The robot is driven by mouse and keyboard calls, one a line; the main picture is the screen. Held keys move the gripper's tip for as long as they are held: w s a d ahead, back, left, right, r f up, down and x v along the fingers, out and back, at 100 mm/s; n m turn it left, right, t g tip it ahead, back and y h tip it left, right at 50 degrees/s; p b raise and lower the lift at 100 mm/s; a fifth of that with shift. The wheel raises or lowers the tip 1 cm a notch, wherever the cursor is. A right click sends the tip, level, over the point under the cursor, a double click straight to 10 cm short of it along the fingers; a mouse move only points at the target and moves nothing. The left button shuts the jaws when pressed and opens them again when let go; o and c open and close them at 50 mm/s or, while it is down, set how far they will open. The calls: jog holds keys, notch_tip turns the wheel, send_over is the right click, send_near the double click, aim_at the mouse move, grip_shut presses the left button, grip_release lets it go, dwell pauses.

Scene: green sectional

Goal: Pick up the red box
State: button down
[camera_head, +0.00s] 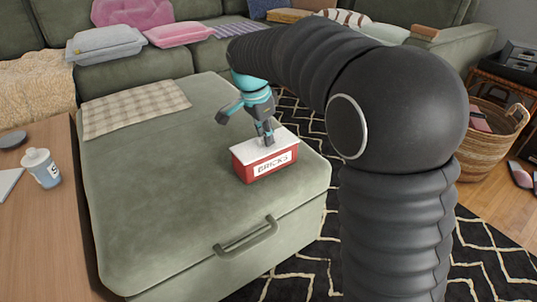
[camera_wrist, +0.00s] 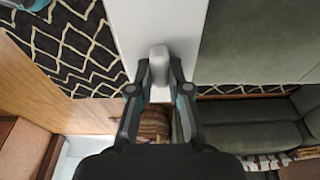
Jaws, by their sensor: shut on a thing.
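The red box (camera_head: 265,170) has a white lid and a white label reading BRICKS. It is at the right part of the green ottoman (camera_head: 150,190) in the head view; I cannot tell if its base touches the cushion. My gripper (camera_head: 266,139) points down onto the lid from above. In the wrist view the white lid (camera_wrist: 180,18) fills the upper middle, and a grey knob (camera_wrist: 159,62) stands between my fingertips. My gripper is shut on this knob of the box. The knob is mostly hidden in the head view.
A checked cloth (camera_head: 135,107) lies on the ottoman's far left. A sofa (camera_head: 140,68) is behind, and a wicker basket (camera_head: 487,142) is at right. The ottoman's middle is clear.

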jog(key=shift+r+p, duration=2)
jog(key=shift+r, duration=0.65)
